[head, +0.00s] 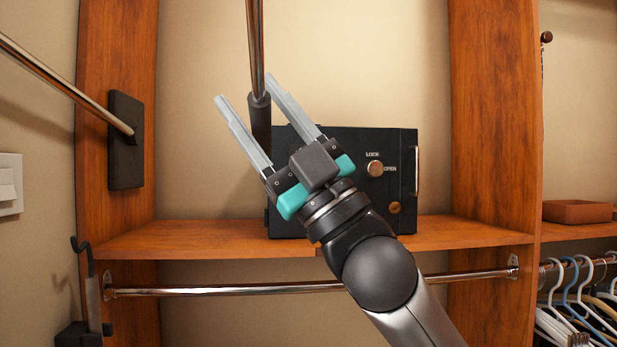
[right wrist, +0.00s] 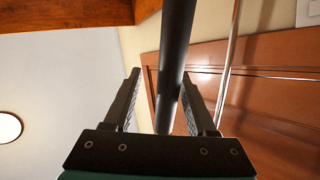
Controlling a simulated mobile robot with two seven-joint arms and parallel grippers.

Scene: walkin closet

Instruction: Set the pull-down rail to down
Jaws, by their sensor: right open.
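The pull-down rail has a polished metal arm (head: 98,108) at the left, joined to a black mount (head: 126,140) on the wooden side panel. A metal pull rod (head: 256,45) hangs from above and ends in a dark grip (head: 260,120). My right gripper (head: 246,90) is open, pointing up and left, with its two fingers on either side of the grip. In the right wrist view the dark grip (right wrist: 175,60) runs between the fingers (right wrist: 165,100). Whether either finger touches it, I cannot tell. The rail's upper bar is out of view. My left gripper is not in view.
A black safe (head: 345,150) stands on the wooden shelf (head: 470,230) behind my right gripper. A fixed metal rod (head: 230,290) runs below the shelf. Hangers (head: 580,300) and a brown tray (head: 576,211) are at the right. A dark hook (head: 85,255) is at lower left.

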